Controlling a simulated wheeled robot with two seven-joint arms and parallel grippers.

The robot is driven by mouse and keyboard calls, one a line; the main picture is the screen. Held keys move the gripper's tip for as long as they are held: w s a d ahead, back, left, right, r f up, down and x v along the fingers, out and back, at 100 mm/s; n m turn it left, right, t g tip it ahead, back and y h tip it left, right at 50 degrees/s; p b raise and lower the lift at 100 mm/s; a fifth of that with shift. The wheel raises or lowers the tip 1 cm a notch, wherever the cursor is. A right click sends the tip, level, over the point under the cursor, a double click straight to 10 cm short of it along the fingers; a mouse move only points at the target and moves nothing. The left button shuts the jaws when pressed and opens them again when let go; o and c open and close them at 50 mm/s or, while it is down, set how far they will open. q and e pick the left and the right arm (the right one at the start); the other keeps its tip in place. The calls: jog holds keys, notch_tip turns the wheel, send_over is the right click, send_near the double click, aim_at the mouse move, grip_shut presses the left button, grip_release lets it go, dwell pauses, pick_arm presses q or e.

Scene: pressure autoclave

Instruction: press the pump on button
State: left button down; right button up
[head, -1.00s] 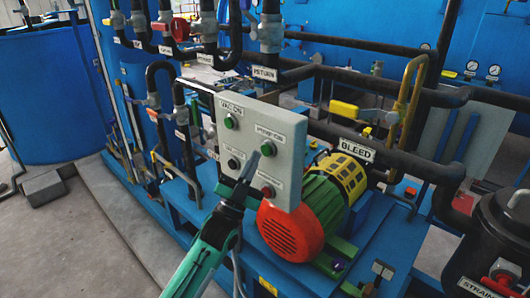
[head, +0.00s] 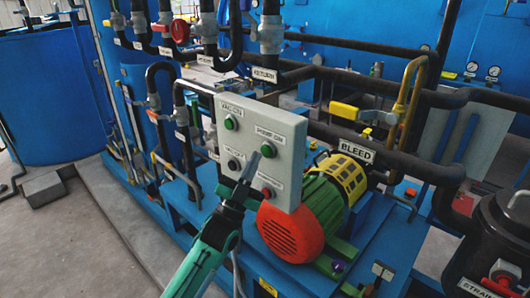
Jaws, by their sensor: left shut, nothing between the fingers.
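The grey control panel (head: 290,124) stands in the middle of the head view with two green buttons on top and a black and a red one below. The pump on button (head: 268,149) is the green one at the upper right, under the label "PUMP ON". My left gripper (head: 253,160) is shut and empty. Its tip appears just below and left of this button; I cannot tell whether it touches. The gripper covers part of the lower panel. My right gripper is not in view.
A red and green motor with a yellow end (head: 290,232) sits right behind and below the panel. Black pipes run behind it, with a yellow-handled valve (head: 344,110) at the right. A black strainer (head: 495,235) stands at the far right. Grey floor (head: 70,240) is clear at the left.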

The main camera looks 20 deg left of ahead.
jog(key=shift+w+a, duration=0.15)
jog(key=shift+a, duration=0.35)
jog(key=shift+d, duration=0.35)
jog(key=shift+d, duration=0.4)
pick_arm(q)
jog(key=shift+w, duration=0.15)
jog(key=shift+w+d, duration=0.15)
jog(key=shift+w, duration=0.15)
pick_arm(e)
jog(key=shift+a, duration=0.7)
pick_arm(q)
jog(key=shift+w, duration=0.1)
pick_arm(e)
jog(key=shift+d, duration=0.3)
